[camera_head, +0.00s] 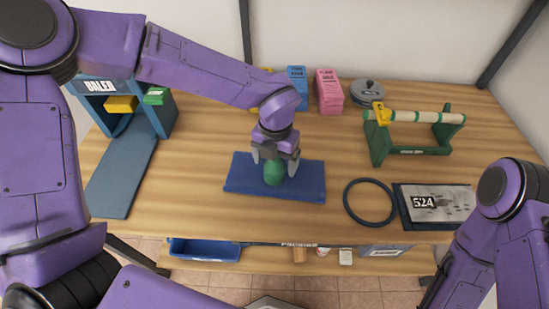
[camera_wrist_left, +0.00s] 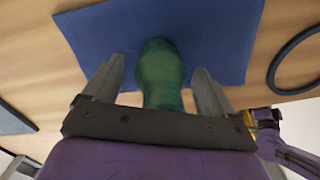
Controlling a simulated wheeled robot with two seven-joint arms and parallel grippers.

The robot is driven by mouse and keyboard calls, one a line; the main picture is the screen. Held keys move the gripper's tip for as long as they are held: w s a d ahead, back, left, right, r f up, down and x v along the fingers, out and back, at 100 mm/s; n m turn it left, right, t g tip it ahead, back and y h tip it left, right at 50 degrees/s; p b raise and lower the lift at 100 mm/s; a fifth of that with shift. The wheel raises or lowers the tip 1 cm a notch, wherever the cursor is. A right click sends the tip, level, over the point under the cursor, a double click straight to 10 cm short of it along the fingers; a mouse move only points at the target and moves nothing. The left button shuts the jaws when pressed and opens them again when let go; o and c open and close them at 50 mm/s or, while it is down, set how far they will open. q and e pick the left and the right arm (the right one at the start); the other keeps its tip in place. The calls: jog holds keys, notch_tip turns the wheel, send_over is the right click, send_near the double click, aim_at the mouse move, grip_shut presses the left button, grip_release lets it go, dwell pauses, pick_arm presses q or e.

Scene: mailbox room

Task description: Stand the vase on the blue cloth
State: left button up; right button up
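The green vase (camera_head: 274,174) appears upright on the blue cloth (camera_head: 240,178), near its middle. In the left wrist view the vase (camera_wrist_left: 161,75) rises from the cloth (camera_wrist_left: 215,35) toward the gripper palm. My left gripper (camera_head: 275,162) reaches down over the vase from above. In the left wrist view the fingers of my left gripper (camera_wrist_left: 157,92) stand on either side of the vase, with visible gaps, so it is open. The gripper hides the top of the vase in the head view. My right arm shows at the lower right; its gripper is out of view.
A black ring (camera_head: 370,202) and a plate marked 524 (camera_head: 437,205) lie right of the cloth. A green stand with a roll (camera_head: 410,118) is behind them. Blue (camera_head: 297,85) and pink (camera_head: 329,92) boxes stand at the back.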

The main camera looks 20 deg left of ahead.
pick_arm(q)
notch_tip(320, 180, up, 13)
jog(key=shift+r, duration=0.2)
dwell(0.9)
